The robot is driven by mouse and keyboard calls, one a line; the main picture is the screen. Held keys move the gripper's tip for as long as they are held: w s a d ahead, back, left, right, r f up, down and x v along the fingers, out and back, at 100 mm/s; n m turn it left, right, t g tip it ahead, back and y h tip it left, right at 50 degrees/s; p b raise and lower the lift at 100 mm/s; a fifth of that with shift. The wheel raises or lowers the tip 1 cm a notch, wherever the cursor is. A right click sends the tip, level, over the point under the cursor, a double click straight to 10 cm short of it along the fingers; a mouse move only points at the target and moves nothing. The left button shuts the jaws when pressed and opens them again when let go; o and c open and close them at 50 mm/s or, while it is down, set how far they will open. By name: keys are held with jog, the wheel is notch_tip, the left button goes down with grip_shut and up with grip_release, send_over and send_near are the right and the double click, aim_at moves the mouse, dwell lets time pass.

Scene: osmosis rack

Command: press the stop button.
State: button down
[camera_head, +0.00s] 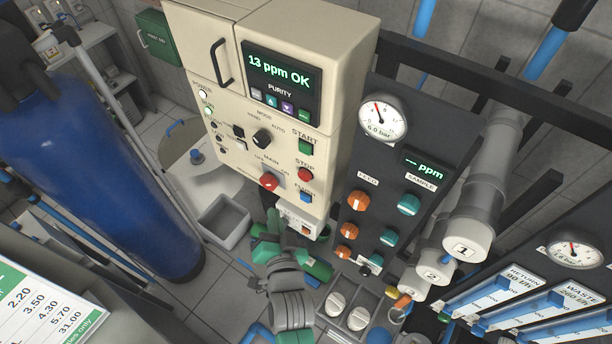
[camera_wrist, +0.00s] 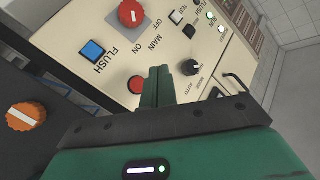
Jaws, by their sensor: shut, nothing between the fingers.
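The stop button (camera_head: 305,174) is a round red button under the label STOP on the cream control cabinet. It sits between the green start button (camera_head: 306,146) and the blue flush button (camera_head: 305,197). In the wrist view the red stop button (camera_wrist: 137,85) shows just left of my green gripper (camera_wrist: 158,72). My gripper's fingers are together and empty, pointing toward the panel. The distance from fingertips to panel cannot be told.
The red main switch (camera_head: 268,181) and black mode knob (camera_head: 262,137) are on the same panel. A dark panel with orange knobs (camera_head: 357,201) and a gauge (camera_head: 382,117) stands to the right. A blue tank (camera_head: 95,180) is left. A door handle (camera_head: 219,63) protrudes above.

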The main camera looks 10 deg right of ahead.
aim_at(305, 176)
jog(key=shift+w, duration=0.1)
jog(key=w+d+b, duration=0.5)
jog(key=w+b, duration=0.1)
jog(key=b, duration=0.1)
jog(key=shift+w+d+b, duration=0.3)
jog(key=shift+w+b, duration=0.05)
jog(key=shift+b, duration=0.05)
jog(key=shift+r, duration=0.1)
dwell(1.7)
jog(key=shift+w+d+b, duration=0.3)
